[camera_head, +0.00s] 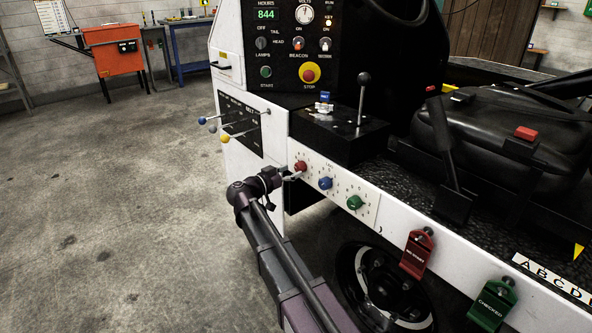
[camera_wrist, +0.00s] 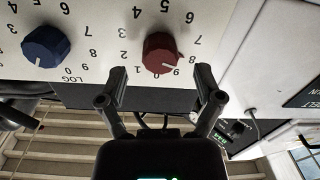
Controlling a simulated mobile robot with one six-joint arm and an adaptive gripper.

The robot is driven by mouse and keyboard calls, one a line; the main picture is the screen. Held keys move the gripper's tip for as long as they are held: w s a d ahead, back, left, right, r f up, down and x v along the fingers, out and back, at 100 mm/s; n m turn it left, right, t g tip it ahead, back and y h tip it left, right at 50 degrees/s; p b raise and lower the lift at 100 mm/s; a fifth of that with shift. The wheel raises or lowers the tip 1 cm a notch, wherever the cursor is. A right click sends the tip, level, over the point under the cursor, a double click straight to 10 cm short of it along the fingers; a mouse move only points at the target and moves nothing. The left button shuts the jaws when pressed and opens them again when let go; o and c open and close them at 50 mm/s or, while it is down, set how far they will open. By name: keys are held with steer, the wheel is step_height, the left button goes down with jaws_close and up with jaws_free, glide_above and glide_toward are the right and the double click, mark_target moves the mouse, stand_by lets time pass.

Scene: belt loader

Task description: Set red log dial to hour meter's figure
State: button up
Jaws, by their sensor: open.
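The hour meter (camera_head: 266,15) on the black control panel reads 844 in green digits. The red log dial (camera_head: 300,167) is the leftmost of three dials on a white plate along the loader's side. In the wrist view, which is upside down, the red dial (camera_wrist: 160,53) shows a white pointer line, apparently near the 9; its exact setting is hard to tell. My gripper (camera_head: 290,176) is at the red dial. In the wrist view my gripper (camera_wrist: 161,84) is open, its fingertips spread to either side of the dial and apart from it.
A blue dial (camera_head: 325,183) and a green dial (camera_head: 355,202) sit right of the red one. Levers with coloured knobs (camera_head: 212,125) stick out at the left. A red tag (camera_head: 416,254) and a green tag (camera_head: 492,303) hang at the right. Floor at left is clear.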

steer(key=v, duration=0.9)
steer(key=shift+s, duration=0.15)
steer(key=shift+a, duration=0.1)
steer(key=s+d+f+n+g+y, duration=0.25)
steer(key=s+d+f, duration=0.2)
steer(key=d, duration=0.25)
steer(key=s+d+f+n+g+y, duration=0.1)
steer(key=s+d+f+g+y, duration=0.2)
steer(key=d+f, duration=0.4)
steer(key=s+d+f+n+g+y, duration=0.25)
steer(key=s+f+y, duration=0.2)
steer(key=s, duration=0.25)
steer(key=s+d+f+n+g+y, duration=0.2)
steer(key=s+d+f+n+y, duration=0.1)
steer(key=s+y, duration=0.3)
step_height(320, 180, up, 37)
steer(key=s+h+p, duration=0.1)
steer(key=p, duration=3.5)
